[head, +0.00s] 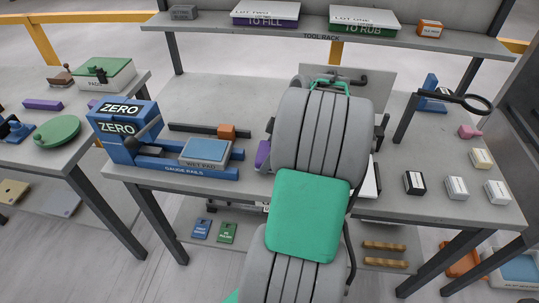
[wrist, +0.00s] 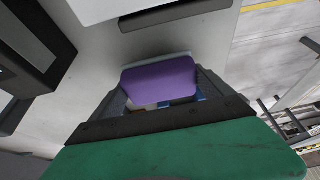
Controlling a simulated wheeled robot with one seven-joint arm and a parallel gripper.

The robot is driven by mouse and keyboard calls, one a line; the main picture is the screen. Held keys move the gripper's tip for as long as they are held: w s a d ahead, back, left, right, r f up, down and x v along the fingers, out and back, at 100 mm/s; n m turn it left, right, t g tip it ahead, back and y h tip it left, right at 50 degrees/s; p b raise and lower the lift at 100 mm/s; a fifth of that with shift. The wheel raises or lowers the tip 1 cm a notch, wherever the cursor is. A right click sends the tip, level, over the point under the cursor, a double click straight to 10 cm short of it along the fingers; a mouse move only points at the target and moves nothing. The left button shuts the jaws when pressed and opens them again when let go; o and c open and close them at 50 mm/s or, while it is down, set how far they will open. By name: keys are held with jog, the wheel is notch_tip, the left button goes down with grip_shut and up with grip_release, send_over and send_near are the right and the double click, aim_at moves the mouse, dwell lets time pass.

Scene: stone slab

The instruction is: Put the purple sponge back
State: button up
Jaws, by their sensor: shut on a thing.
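The purple sponge (wrist: 158,80) is between the fingers of my gripper (wrist: 160,92) in the wrist view, and the gripper is shut on it. In the head view a purple edge (head: 263,154) shows just left of my arm, likely the same sponge. A separate purple block (head: 42,104) lies on the left table. I cannot tell from the wrist view whether the sponge touches a surface.
Blue gauge rails (head: 185,170) with a wet pad (head: 206,150) stand left of my arm. The tool rack shelf (head: 320,38) runs along the back. Several small blocks (head: 456,187) and a black ring stand (head: 474,102) are at the right.

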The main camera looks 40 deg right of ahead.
jog(key=shift+f, duration=0.7)
jog(key=shift+f, duration=0.2)
jog(key=o, duration=1.2)
jog(key=shift+r, duration=0.1)
